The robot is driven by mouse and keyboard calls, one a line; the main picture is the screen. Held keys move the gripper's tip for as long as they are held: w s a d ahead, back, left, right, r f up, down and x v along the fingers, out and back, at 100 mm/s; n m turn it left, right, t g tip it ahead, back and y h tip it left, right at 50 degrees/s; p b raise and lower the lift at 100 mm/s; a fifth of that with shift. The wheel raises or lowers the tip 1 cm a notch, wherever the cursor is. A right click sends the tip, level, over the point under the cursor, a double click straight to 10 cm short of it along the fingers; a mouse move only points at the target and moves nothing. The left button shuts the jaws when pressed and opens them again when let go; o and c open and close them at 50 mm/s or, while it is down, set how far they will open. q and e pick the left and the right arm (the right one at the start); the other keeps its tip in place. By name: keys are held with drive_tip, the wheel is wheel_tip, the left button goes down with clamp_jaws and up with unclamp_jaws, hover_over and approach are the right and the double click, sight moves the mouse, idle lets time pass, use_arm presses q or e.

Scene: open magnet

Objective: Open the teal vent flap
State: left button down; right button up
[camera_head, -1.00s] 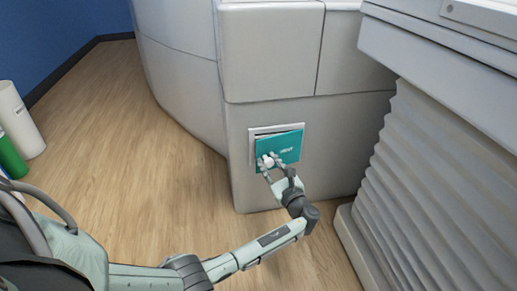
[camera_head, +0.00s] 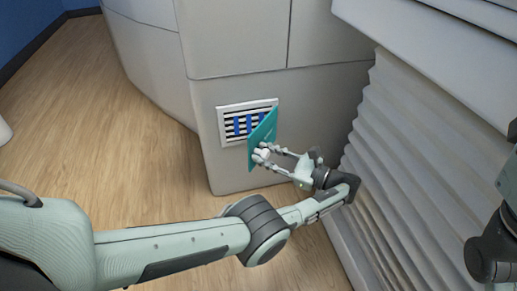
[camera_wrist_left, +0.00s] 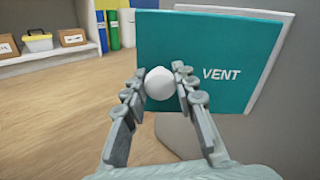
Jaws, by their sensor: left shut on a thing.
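The teal vent flap (camera_head: 262,138) stands swung out from its white frame (camera_head: 222,126) low on the pale machine housing, hinged on the right side. Behind it a dark slotted grille with blue strips (camera_head: 238,126) shows. In the left wrist view the flap (camera_wrist_left: 225,40) reads "VENT" and has a round white knob (camera_wrist_left: 159,83). My left gripper (camera_head: 264,154) is shut on the knob, one finger on each side; it also shows in the left wrist view (camera_wrist_left: 160,88). Part of my right arm shows at the right edge of the head view; its fingertips are not seen.
A pleated pale cover (camera_head: 410,150) under the table rises close to the right of my left gripper. Wooden floor (camera_head: 110,140) is open to the left. In the left wrist view a shelf with boxes (camera_wrist_left: 50,60) stands in the background.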

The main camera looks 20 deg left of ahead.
idle(0.4)
use_arm(q)
drive_tip(key=c, duration=1.2)
unclamp_jaws()
wheel_tip(320, 180, up, 10)
